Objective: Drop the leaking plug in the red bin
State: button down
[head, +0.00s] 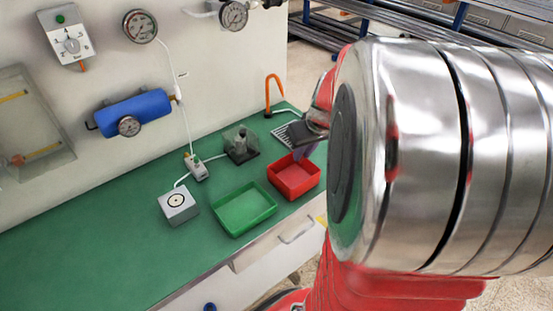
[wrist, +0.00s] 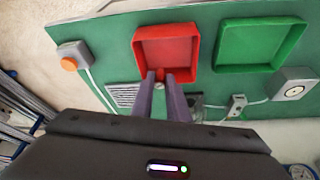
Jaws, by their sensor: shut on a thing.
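The red bin (head: 300,190) stands on the green bench top near its front edge, right of the green bin; its inside looks empty. In the wrist view the red bin (wrist: 165,47) lies just beyond my fingertips. My gripper (wrist: 160,80) is shut on a small greyish plug (wrist: 159,86), of which only a bit shows between the finger ends. In the head view my gripper (head: 305,150) is mostly hidden behind my arm and appears over the back right of the red bin. I cannot tell its exact height.
The green bin (head: 245,209) is empty. A grey box with a round dial (head: 178,204), a white block (head: 196,167), a clear-covered fixture (head: 241,144) and an orange hook-shaped tap (head: 270,92) stand on the bench. A blue cylinder (head: 135,113) hangs on the wall.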

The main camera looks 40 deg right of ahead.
jog(key=shift+f, duration=2.25)
jog(key=c, duration=1.6)
grip_release()
jog(key=shift+c, duration=0.2)
jog(key=v, duration=1.3)
jog(key=shift+s+r, duration=0.25)
jog(key=shift+r, duration=0.05)
jog(key=shift+a, duration=0.1)
